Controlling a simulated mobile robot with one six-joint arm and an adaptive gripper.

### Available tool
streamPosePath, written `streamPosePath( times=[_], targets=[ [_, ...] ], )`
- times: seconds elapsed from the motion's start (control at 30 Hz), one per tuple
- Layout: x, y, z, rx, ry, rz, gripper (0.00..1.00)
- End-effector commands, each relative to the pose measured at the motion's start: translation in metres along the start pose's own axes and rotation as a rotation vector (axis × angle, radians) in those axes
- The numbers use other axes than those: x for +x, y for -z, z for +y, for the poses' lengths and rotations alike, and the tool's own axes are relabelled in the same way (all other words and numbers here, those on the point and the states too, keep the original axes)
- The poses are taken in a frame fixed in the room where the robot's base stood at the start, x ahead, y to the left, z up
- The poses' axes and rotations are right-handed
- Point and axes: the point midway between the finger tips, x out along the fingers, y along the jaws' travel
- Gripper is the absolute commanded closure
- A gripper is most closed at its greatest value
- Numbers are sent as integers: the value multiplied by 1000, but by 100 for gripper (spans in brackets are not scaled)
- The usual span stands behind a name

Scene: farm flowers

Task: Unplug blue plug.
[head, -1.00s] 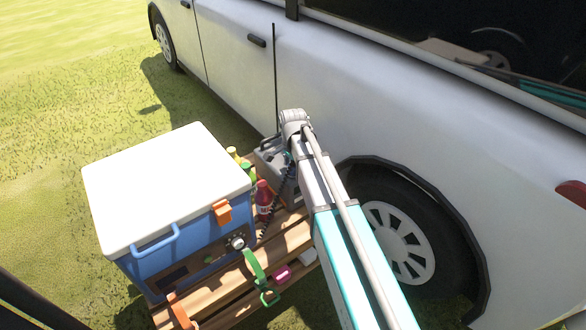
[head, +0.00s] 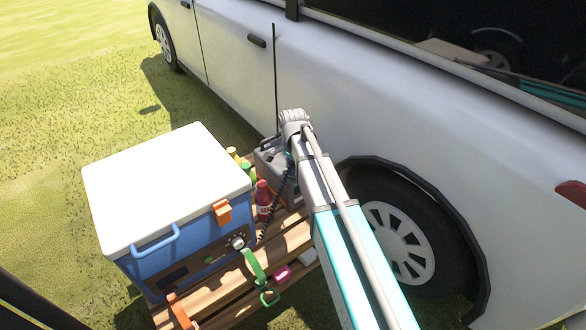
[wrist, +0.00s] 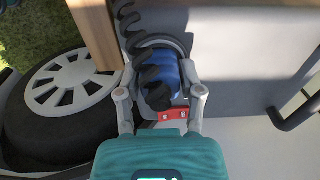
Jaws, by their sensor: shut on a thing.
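In the wrist view, the blue plug (wrist: 171,70) sits between the two grey fingers of my gripper (wrist: 160,80), which is shut on it. A black coiled cable (wrist: 150,72) runs over the plug's front and partly hides it. A dark round rim shows around the plug's far side; I cannot tell whether the plug is seated in a socket. In the head view, my arm hides the plug and most of my gripper. The coiled cable (head: 270,222) shows there beside my arm, running down towards the blue cooler box (head: 195,245).
The cooler with its white lid stands on a wooden slatted table (head: 225,300). A red bottle (head: 263,195) and a grey canister (head: 270,158) stand between it and my arm. The white car (head: 400,110) and its rear wheel (head: 400,240) are close behind and right.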

Motion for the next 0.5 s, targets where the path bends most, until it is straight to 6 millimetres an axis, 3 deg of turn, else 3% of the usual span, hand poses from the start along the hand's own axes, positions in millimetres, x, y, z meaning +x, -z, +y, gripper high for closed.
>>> streamPosePath(
  times=[0.1, 0.5],
  targets=[
    [0, 0, 0, 0, 0, 0, 100],
    [-6, 0, 0, 0, -1, 0, 100]
  ],
)
